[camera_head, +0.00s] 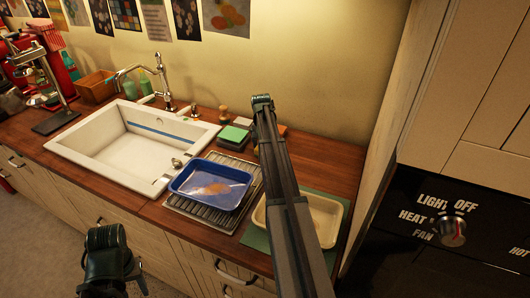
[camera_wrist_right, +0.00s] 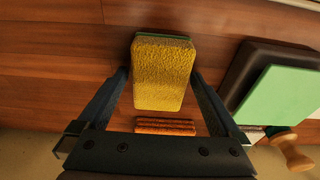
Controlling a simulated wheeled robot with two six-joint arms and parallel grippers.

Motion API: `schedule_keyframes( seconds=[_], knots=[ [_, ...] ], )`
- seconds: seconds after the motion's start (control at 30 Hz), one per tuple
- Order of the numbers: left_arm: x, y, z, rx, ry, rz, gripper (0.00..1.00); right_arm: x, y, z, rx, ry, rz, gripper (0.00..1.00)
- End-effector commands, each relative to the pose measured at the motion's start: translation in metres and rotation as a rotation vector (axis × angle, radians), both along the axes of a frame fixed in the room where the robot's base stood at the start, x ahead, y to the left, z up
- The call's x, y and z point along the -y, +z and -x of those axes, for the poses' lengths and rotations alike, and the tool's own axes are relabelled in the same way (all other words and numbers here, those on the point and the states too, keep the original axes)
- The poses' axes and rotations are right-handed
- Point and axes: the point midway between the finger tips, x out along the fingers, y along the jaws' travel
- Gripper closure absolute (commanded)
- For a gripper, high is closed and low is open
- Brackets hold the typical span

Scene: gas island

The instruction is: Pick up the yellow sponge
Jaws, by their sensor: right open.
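The yellow sponge (camera_wrist_right: 163,80) lies on the wooden counter in the right wrist view. It has a yellow face and a thin green layer along its far edge. My right gripper (camera_wrist_right: 160,75) is open, with one finger on each side of the sponge. I cannot tell whether the fingers touch it. In the head view my right gripper (camera_head: 262,101) reaches over the back of the counter, and I cannot make out the sponge there. My left gripper (camera_head: 108,262) hangs low in front of the cabinets, and its jaw state is unclear.
A light green block (camera_wrist_right: 283,103) on a dark base and a wooden-handled brush (camera_wrist_right: 291,151) are beside the sponge. A reddish-brown slatted item (camera_wrist_right: 165,126) is near it. A blue tray (camera_head: 211,185), cream tray (camera_head: 325,216) and white sink (camera_head: 95,147) occupy the counter.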

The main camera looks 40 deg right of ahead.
Motion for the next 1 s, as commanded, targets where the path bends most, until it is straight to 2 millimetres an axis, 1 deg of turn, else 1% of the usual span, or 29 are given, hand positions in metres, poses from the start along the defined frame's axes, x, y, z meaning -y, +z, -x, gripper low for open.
schedule_keyframes(
  seconds=[0.87, 0.93, 1.0],
  knots=[
    [0.0, -0.004, 0.0, 0.0, 0.0, 0.0, 0.5, 0.0, -0.004, 0.0001, 0.0, 0.0, 0.0, 0.0],
    [0.0, -0.004, 0.0, 0.0, 0.0, 0.0, 0.5, 0.0, -0.004, 0.0001, 0.0, 0.0, 0.0, 0.09],
    [0.0, -0.004, 0.0, 0.0, 0.0, 0.0, 0.5, 0.0, -0.004, 0.0001, 0.0, 0.0, 0.0, 0.22]
  ],
)
